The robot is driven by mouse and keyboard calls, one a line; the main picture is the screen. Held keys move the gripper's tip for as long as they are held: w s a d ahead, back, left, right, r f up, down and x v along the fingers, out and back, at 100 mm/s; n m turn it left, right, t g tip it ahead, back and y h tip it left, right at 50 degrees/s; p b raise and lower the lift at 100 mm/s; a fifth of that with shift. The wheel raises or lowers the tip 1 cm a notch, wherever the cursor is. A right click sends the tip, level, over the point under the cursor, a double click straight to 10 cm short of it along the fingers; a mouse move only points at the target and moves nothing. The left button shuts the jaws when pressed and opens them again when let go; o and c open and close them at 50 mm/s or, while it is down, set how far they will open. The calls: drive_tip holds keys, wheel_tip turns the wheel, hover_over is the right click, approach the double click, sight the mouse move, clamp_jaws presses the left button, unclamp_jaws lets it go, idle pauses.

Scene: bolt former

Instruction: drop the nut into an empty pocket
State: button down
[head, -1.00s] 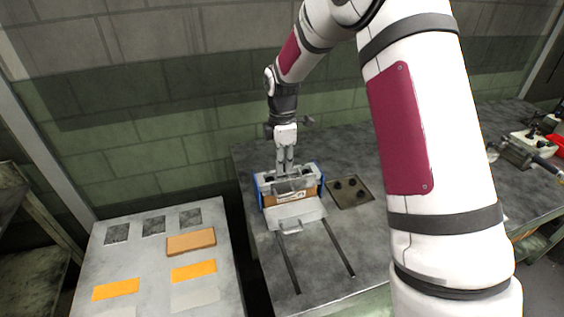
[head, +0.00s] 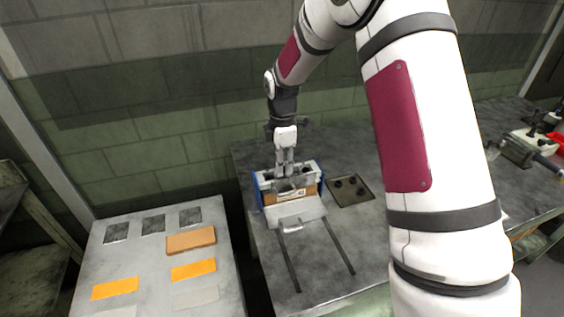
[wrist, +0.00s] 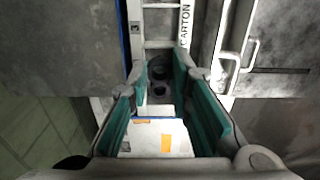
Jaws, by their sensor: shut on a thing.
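My gripper (head: 285,172) points down over the carton (head: 271,198), which sits in a holder with blue sides on the metal bench. In the wrist view, the teal fingers of my gripper (wrist: 158,88) reach toward a row of pockets split by light dividers (wrist: 160,44). Dark round shapes (wrist: 159,90) show between and just beyond the fingertips. The nut is hard to tell from these shapes, but the gripper is shut on it. I cannot tell which pockets hold something.
A plate with several dark round pieces (head: 350,190) lies right of the carton. A metal flap with a handle and two dark rails (head: 338,247) lie in front. A lower table (head: 140,262) with orange and brown flat pieces stands at left.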

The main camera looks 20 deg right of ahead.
drive_tip(key=shift+f, duration=0.2)
drive_tip(key=c, duration=1.4)
unclamp_jaws()
drive_tip(key=shift+o, duration=0.2)
drive_tip(key=shift+r, duration=0.1)
wheel_tip(320, 180, up, 12)
